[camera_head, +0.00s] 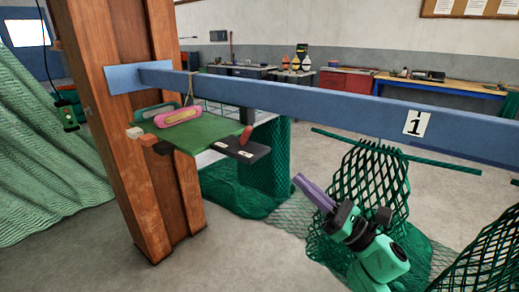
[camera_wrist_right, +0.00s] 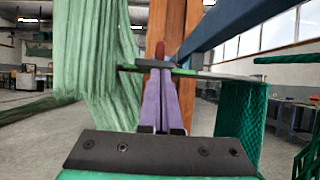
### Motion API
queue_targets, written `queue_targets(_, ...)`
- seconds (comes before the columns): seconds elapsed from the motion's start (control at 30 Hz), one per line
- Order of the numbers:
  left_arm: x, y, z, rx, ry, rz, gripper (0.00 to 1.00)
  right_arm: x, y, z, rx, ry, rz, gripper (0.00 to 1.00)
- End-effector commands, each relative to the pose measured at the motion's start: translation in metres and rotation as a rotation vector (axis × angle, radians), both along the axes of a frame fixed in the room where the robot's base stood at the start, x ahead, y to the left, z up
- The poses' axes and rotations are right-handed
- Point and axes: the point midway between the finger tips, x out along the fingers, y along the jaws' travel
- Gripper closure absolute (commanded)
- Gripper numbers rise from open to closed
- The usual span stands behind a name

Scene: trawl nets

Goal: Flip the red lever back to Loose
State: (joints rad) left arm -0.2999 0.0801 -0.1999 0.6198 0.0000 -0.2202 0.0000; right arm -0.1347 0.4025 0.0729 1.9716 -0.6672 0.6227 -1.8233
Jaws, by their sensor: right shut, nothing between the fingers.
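The red lever (camera_head: 245,136) stands on a dark block (camera_head: 243,150) at the right end of a green board fixed by the wooden post. Small white labels lie on the block, too small to read. The lever's red tip (camera_wrist_right: 160,49) also shows in the right wrist view, straight beyond the fingers. My right gripper (camera_head: 300,181) has purple fingers, shut and empty. It is to the right of and lower than the lever in the head view, apart from it. In the wrist view its fingertips (camera_wrist_right: 160,75) overlap the block's edge in the picture. My left gripper is not in view.
The green board (camera_head: 200,133) carries pink and green net tools (camera_head: 178,117). A blue beam (camera_head: 300,96) with a "1" tag runs above, from the wooden post (camera_head: 135,130).

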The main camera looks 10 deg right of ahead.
Motion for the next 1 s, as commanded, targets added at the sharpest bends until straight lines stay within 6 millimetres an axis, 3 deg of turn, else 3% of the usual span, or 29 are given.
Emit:
queue_targets(0.27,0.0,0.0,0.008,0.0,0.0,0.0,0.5,0.009,0.006,0.009,0.005,0.002,0.001,1.0)
queue_targets(0.73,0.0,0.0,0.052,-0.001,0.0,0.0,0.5,0.075,0.063,0.058,0.007,0.004,0.0,1.0)
queue_targets(1.0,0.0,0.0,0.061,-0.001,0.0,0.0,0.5,0.094,0.08,0.066,0.007,0.006,-0.001,1.0)
